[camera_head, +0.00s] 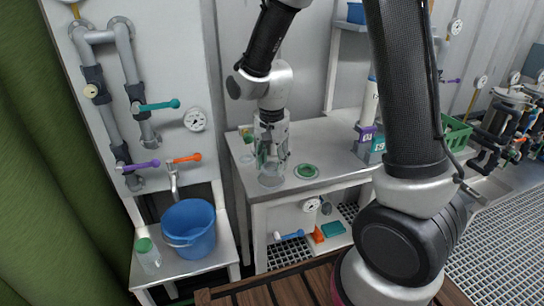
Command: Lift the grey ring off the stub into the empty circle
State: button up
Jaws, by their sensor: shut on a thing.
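My gripper (271,168) points down over the left part of the grey bench top (335,142). It is shut on a small grey thing (271,181), which looks like the grey ring, low at the bench surface. The fingers and the small size hide its shape, and I cannot tell whether it touches the bench or a stub. I cannot make out the stub. A green round piece (307,171) lies on the bench just right of the gripper. A faint pale circle (247,158) shows on the bench to the gripper's left; it looks empty.
A white and purple upright vessel (369,112) stands on the bench to the right, with a teal block (376,152) at its foot. A blue bucket (189,229) and a green-lidded jar (147,256) stand on a lower stand at left. Pipes with valves line the wall panel.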

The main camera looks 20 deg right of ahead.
aim_at(272, 179)
jog(key=shift+f, duration=1.6)
jog(key=shift+f, duration=0.2)
jog(key=o, duration=0.9)
jog(key=shift+c, duration=0.2)
notch_tip(272, 179, up, 12)
